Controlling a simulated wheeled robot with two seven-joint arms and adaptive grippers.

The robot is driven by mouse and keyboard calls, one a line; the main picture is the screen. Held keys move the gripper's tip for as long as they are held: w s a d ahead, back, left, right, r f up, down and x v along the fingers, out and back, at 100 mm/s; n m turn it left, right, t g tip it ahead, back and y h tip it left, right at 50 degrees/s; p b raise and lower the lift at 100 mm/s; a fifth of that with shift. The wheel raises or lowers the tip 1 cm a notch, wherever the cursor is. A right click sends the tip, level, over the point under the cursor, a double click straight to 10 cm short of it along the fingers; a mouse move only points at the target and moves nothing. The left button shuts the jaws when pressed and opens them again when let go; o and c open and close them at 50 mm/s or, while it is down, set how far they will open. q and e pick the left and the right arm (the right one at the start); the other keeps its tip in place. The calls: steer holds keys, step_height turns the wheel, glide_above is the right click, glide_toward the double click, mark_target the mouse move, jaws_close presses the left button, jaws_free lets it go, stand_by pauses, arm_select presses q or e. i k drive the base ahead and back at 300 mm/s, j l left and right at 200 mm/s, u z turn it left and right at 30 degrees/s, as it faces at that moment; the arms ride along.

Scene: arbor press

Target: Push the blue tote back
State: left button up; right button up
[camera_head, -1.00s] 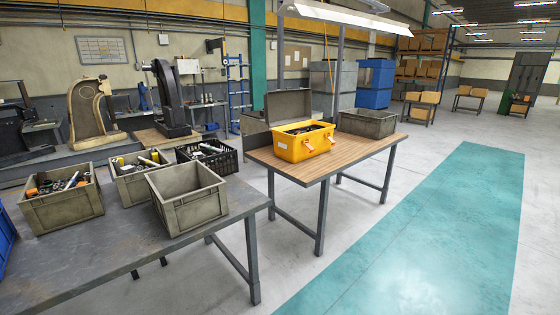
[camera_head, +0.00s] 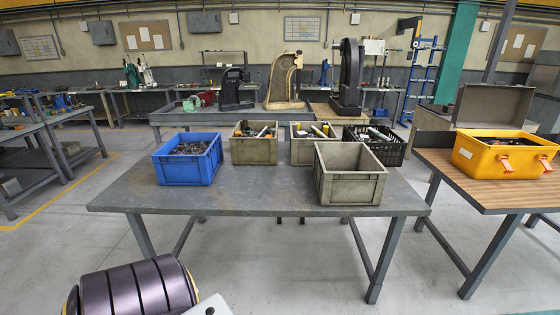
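The blue tote (camera_head: 188,170) stands upright on the left part of the grey table (camera_head: 250,199). It is filled with small dark parts. Its front face is a little behind the table's front edge, with bare tabletop in front of it and to its left. A dark ribbed part of my arm shows at the bottom left, in front of the table and well apart from the tote. Neither gripper's fingers are in view.
Two grey totes with tools (camera_head: 254,149) (camera_head: 302,152) and a black crate (camera_head: 385,147) line the table's back. An empty grey tote (camera_head: 351,187) stands front right. A yellow toolbox (camera_head: 505,156) sits on a wooden-topped table to the right. Arbor presses (camera_head: 283,80) stand on a bench behind.

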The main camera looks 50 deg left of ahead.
mark_target(187, 159)
steer(key=u, duration=2.4)
